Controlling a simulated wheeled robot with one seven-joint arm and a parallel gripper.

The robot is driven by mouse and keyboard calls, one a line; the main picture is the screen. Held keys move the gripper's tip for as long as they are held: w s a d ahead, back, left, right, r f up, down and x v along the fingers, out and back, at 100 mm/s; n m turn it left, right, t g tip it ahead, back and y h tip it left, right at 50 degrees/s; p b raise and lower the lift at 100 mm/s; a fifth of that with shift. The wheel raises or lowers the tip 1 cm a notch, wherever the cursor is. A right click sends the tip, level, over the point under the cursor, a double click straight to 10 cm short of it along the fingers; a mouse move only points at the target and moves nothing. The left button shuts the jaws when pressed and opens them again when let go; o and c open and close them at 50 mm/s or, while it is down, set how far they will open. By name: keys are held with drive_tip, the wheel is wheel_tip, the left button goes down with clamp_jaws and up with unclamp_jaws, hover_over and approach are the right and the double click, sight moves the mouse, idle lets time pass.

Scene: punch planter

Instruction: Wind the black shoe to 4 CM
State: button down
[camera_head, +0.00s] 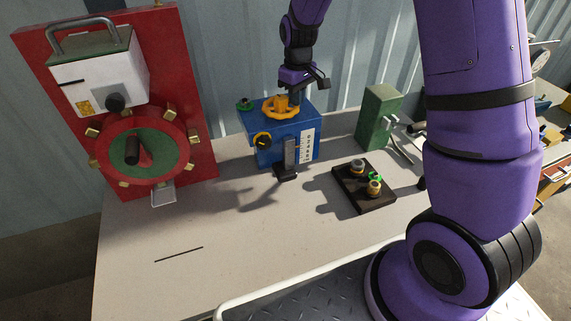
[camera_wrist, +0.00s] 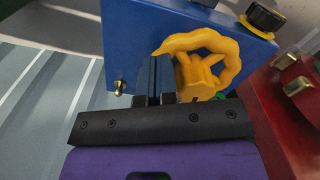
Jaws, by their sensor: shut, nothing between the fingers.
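A blue box (camera_head: 308,124) stands on the bench with a yellow handwheel (camera_head: 275,108) on its top. The handwheel also shows in the wrist view (camera_wrist: 212,45), with a yellow hub block. The black shoe (camera_head: 288,172) is at the box's front, low near the bench, on a dark upright. A white scale strip (camera_head: 307,146) is beside it; its marks are too small to read. My gripper (camera_head: 294,98) points down at the handwheel, shut and empty. In the wrist view its fingertips (camera_wrist: 154,65) are beside the wheel's rim and hub; I cannot tell whether they touch.
A red panel with a wheel (camera_head: 200,120) stands left. A dark block with fittings (camera_head: 352,193) and a green device (camera_head: 378,112) are right. The front bench is clear.

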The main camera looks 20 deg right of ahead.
drive_tip(key=shift+w+d+f, duration=0.1)
drive_tip(key=shift+w, duration=0.35)
drive_tip(key=shift+s+f, duration=0.1)
drive_tip(key=shift+f, duration=0.05)
